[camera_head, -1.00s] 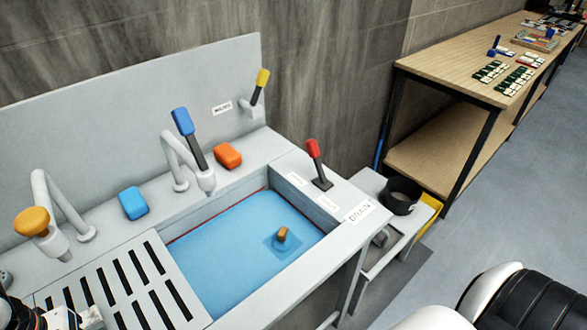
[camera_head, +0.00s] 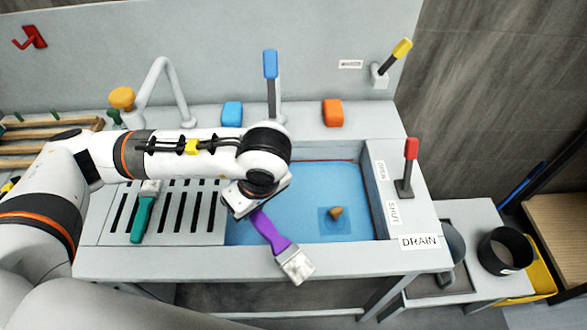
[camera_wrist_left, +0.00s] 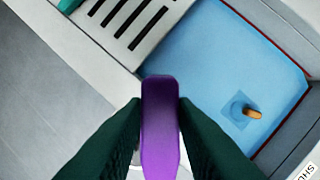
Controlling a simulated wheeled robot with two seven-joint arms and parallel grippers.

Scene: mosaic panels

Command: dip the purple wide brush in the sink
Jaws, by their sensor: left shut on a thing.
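The purple wide brush (camera_head: 270,232) is in my left gripper (camera_head: 254,208), which is shut on its purple handle. In the head view its pale bristle head hangs over the sink's front rim, toward the lower right. In the left wrist view the purple handle (camera_wrist_left: 160,120) stands between the two dark fingers (camera_wrist_left: 160,125). The sink (camera_head: 300,200) holds blue water, with a small orange-brown plug-like piece (camera_head: 336,212) in it. My right gripper is not in view.
A teal brush (camera_head: 144,212) lies on the slotted drainboard (camera_head: 180,208) left of the basin. Blue (camera_head: 232,114) and orange (camera_head: 333,113) blocks sit on the back ledge. A red-handled lever (camera_head: 410,160) stands at the right rim, and a black pot (camera_head: 504,252) on the side shelf.

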